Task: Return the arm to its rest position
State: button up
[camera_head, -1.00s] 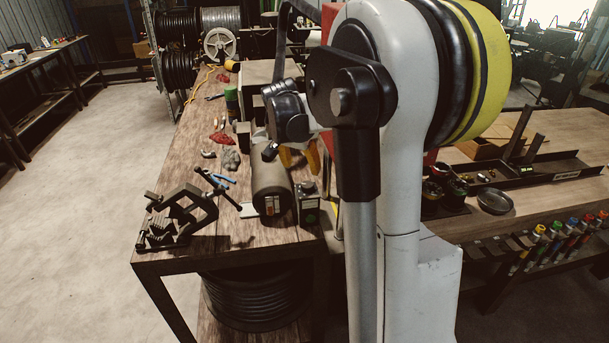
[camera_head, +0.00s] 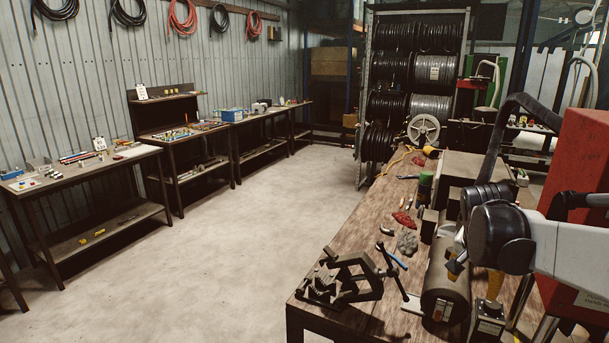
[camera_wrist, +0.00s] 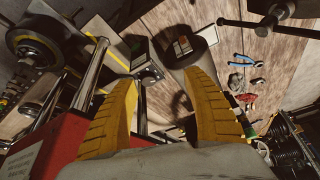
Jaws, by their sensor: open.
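My gripper (camera_head: 474,274) is at the lower right of the head view, over the workbench (camera_head: 362,236) and close to a dark cylinder (camera_head: 444,284) lying on it. In the wrist view two yellow fingers stand wide apart with nothing held between them; this is my gripper (camera_wrist: 150,82), open. The cylinder (camera_wrist: 186,46) shows beyond the right fingertip; I cannot tell whether they touch. My arm (camera_head: 565,245) reaches in from the right edge, bent, with dark joints.
A black clamp (camera_head: 350,277) stands at the bench's front corner. Pliers (camera_head: 397,261), red cloth (camera_head: 402,219) and small tools lie behind it. A red housing (camera_head: 580,190) stands close on the right. Hose reels (camera_head: 412,90) stand at the back. The floor (camera_head: 255,240) at left is clear.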

jog(key=s+a+f+n+t+y+b, duration=0.1)
jog(key=s+a+f+n+b, duration=0.3)
jog(key=s+a, duration=0.4)
jog(key=s+a+f+n+t+y+b, duration=0.2)
jog(key=s+a+f+n, duration=0.4)
jog(key=a, duration=0.9)
jog(key=shift+s+f+n+t+y+b, duration=0.3)
jog(key=shift+s+t+b, duration=0.3)
jog(key=shift+s+b, duration=0.6)
